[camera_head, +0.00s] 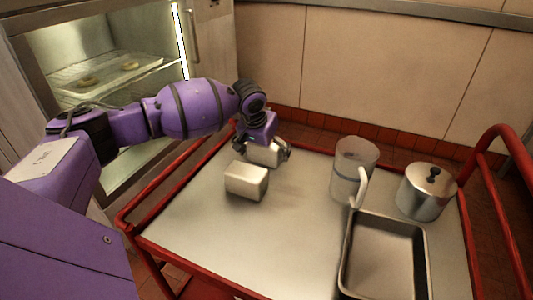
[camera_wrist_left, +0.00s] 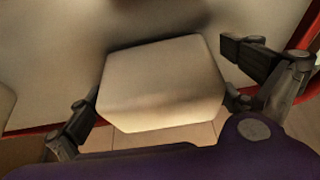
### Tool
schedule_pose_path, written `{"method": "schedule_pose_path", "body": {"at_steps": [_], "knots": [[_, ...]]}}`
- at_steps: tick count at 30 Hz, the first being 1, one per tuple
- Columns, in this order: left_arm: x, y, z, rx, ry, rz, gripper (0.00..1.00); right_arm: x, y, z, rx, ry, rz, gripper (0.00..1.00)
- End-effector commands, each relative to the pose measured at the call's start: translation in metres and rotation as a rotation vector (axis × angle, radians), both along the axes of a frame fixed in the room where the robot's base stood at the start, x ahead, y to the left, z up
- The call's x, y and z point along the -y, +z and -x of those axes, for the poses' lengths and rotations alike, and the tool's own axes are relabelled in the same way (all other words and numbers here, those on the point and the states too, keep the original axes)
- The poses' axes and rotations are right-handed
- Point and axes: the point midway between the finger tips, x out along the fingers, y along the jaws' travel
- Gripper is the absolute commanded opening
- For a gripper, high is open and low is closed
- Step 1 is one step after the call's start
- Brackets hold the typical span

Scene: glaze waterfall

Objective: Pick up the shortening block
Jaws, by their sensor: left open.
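Two pale cream blocks sit on the cart top. The far block (camera_head: 265,153) lies at my left gripper (camera_head: 263,149); I cannot tell from its look alone which one is the shortening block. The near block (camera_head: 246,181) sits just in front of it, clear of the fingers. In the left wrist view the far block (camera_wrist_left: 162,85) lies between the spread fingers of my left gripper (camera_wrist_left: 160,80), which is open. Part of the far block is hidden by the gripper in the head view. My right gripper is not in view.
A clear pitcher (camera_head: 353,170), a lidded metal pot (camera_head: 426,192) and an empty baking pan (camera_head: 387,258) stand on the right of the cart (camera_head: 240,245). Red rails (camera_head: 490,140) edge the cart. An open cabinet with a tray (camera_head: 110,72) stands at left. The cart's front middle is clear.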

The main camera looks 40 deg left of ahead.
Motion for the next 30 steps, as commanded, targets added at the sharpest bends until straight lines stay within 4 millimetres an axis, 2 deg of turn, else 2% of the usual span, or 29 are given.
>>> {"method": "schedule_pose_path", "body": {"at_steps": [6,7,20,30], "knots": [[0.000,-0.001,-0.001,0.002,0.000,0.000,1.00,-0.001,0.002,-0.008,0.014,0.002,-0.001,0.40],[0.000,-0.001,-0.001,0.002,0.000,0.000,0.97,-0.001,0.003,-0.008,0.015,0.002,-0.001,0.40],[0.000,-0.001,-0.001,0.001,0.000,0.000,0.41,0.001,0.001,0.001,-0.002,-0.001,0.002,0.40],[0.000,0.004,-0.002,0.005,0.000,0.000,0.39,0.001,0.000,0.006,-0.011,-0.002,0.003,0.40]]}}
